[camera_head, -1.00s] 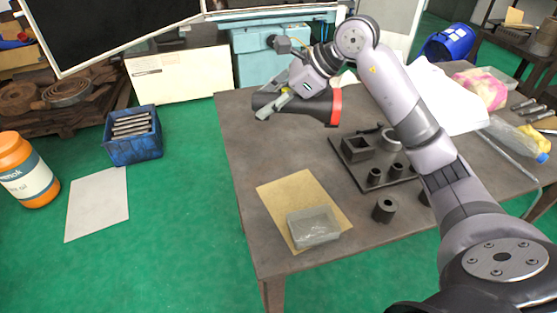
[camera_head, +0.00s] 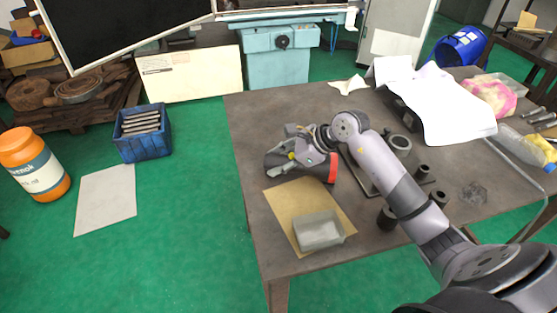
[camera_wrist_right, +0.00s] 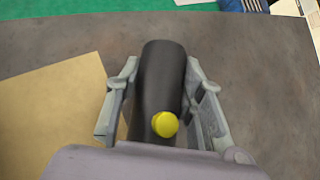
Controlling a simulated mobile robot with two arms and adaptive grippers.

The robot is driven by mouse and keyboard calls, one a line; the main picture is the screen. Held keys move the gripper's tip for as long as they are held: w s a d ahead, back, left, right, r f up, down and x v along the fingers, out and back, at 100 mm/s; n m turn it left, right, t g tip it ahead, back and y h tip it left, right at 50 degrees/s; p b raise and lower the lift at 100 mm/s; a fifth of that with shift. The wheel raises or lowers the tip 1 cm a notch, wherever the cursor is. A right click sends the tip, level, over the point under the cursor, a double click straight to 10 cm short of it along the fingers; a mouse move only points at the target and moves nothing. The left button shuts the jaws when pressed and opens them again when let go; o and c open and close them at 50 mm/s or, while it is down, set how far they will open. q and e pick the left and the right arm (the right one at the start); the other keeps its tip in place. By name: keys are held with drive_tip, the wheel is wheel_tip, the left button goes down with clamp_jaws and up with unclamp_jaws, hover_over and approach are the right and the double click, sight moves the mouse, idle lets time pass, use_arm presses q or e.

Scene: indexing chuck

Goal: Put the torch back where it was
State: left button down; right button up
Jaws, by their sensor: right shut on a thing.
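The torch is black with a red-orange head ring (camera_head: 333,168) and a yellow button. In the head view it is low over the left part of the table, just behind the tan sheet. My right gripper (camera_head: 284,160) is around the torch body from above. In the right wrist view the black torch body (camera_wrist_right: 160,85) lies between the two grey fingers of my gripper (camera_wrist_right: 160,105), with the yellow button (camera_wrist_right: 165,124) facing the camera. I cannot tell whether the torch touches the table. My left gripper is not in view.
A tan sheet (camera_head: 283,205) bears a clear plastic box (camera_head: 319,231) at the table's front left. A dark fixture plate (camera_head: 358,178) with black cylinders is partly behind my right arm. White papers (camera_head: 445,105) lie at the back right. The table's back left (camera_head: 265,115) is clear.

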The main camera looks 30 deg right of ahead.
drive_tip(key=o, duration=1)
drive_tip(key=b+v, duration=0.2)
drive_tip(key=v, duration=1)
drive_tip(key=shift+r, duration=0.1)
